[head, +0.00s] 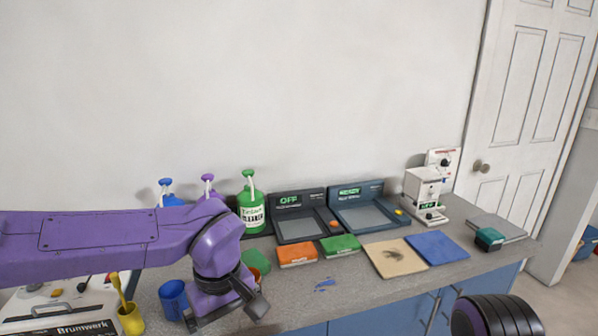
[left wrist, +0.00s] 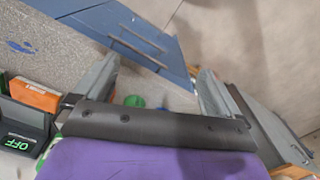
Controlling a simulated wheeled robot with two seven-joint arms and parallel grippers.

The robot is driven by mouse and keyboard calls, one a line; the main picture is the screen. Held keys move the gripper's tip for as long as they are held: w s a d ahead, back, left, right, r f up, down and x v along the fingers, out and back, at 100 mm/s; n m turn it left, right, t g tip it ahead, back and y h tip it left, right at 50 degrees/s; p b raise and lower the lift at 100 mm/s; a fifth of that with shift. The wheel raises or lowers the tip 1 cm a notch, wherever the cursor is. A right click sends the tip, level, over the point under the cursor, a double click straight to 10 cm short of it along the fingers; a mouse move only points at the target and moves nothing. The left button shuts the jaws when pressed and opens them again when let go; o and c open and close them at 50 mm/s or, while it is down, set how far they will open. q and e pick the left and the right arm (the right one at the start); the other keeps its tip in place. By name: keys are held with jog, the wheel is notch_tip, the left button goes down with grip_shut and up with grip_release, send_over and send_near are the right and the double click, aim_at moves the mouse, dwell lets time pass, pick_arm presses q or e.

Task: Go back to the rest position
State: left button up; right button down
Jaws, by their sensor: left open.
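My left gripper (head: 226,316) is in front of the counter's left part in the head view, below the purple arm. Its two grey fingers are spread apart, and in the left wrist view the gripper (left wrist: 158,80) is open with nothing held between the fingers. A green round thing (left wrist: 135,101) shows beyond the gripper there. A dark ribbed part of my right arm shows at the bottom right of the head view; the right gripper itself is out of the picture.
The grey counter (head: 375,282) holds an orange block (head: 297,254), a green block (head: 340,245), beige and blue pads (head: 437,249), two dark trays, bottles and a white device (head: 427,192). A blue cup (head: 173,299) and yellow cup (head: 131,319) stand close to the left gripper.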

pick_arm(q)
jog(key=s+a+f+t+y, duration=0.1)
jog(key=s+a+f+y, duration=0.1)
jog(key=a+f, duration=0.5)
jog(key=s+a+f+t+y, duration=0.1)
jog(key=s+a+f+y, duration=0.15)
jog(key=f, duration=0.85)
jog(key=s+a+f+t+y, duration=0.1)
jog(key=s+a+f+y, duration=0.3)
jog(key=f, duration=0.6)
jog(key=s+a+f+h, duration=0.2)
jog(key=s+f, duration=0.2)
jog(key=s, duration=0.3)
jog(key=s+a+f+m+h, duration=0.1)
jog(key=s+a+f+h, duration=0.1)
jog(key=s, duration=0.5)
notch_tip(320, 180, down, 3)
jog(key=shift+s+a+r+h, duration=0.15)
jog(key=shift+s+a+h, duration=0.1)
jog(key=shift+a+h, duration=0.25)
jog(key=shift+d, duration=0.1)
